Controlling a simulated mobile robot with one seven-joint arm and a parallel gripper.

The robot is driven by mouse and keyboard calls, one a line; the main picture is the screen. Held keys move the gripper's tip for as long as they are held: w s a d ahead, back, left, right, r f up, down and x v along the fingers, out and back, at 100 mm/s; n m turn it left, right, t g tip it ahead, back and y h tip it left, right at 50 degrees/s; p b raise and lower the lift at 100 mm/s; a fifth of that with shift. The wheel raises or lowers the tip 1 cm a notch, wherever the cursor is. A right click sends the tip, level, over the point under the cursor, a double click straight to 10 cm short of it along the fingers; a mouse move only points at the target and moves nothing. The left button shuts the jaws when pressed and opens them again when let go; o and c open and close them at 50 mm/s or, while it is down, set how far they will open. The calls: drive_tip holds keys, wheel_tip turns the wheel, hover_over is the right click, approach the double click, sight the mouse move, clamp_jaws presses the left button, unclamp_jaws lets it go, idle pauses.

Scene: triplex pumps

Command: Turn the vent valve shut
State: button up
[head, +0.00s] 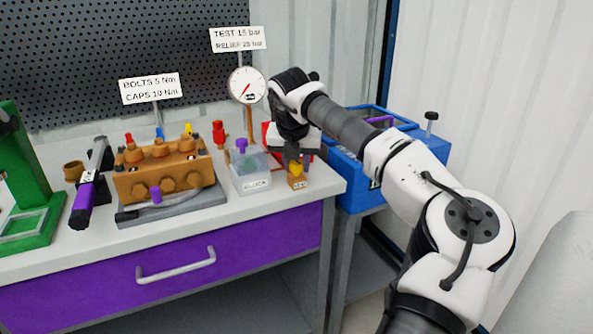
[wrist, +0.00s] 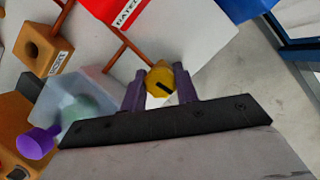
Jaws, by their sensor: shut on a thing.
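The vent valve is a small brass block (head: 297,183) with a light label, standing near the right front corner of the bench. Its yellow knob (head: 296,168) shows just under my gripper (head: 293,156), which points down at it. In the wrist view, the knob (wrist: 155,76) has a dark slanted mark on its face. The two purple fingers of my gripper (wrist: 160,83) stand on either side of the knob and are shut on it. The valve body below the knob is mostly hidden in the wrist view.
A clear box with a purple knob (head: 241,145) stands just left of the valve. A brass pump block (head: 165,172) sits further left. A pressure gauge (head: 246,86) stands behind. A blue crate (head: 357,180) stands right of the bench. A red box (wrist: 95,8) lies close by.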

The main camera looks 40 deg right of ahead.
drive_tip(key=shift+m+g+h+b, duration=0.3)
drive_tip(key=shift+m+b, duration=0.2)
drive_tip(key=shift+m, duration=0.5)
drive_tip(key=o, duration=1)
drive_tip(key=shift+r, duration=0.1)
